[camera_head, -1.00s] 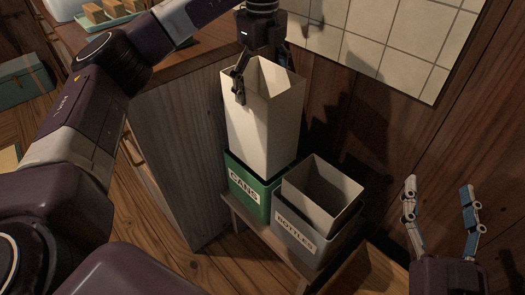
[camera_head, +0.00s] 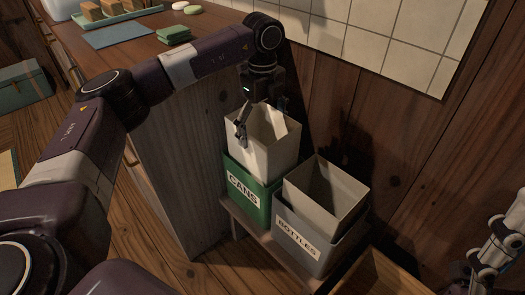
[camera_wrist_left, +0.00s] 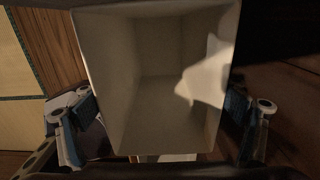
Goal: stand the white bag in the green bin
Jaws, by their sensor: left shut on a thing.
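The white bag (camera_head: 262,157) is an open-topped, box-shaped bag. It stands upright with its lower part inside the green bin (camera_head: 262,205), which is labelled CANS, and its upper part rises above the rim. Its bottom is hidden in the bin. My left gripper (camera_head: 262,119) is at the bag's top, shut on it with one finger on the near left wall. The left wrist view looks down into the empty bag (camera_wrist_left: 150,120), with a finger on either side. My right gripper (camera_head: 480,265) is at the lower right edge, partly cropped, away from the bins.
A grey bin (camera_head: 310,250) labelled BOTTLES, with a pale liner (camera_head: 325,190), stands close to the right of the green bin on a low bench (camera_head: 262,238). A wooden cabinet (camera_head: 175,150) is on the left. The wooden wall (camera_head: 420,150) is behind.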

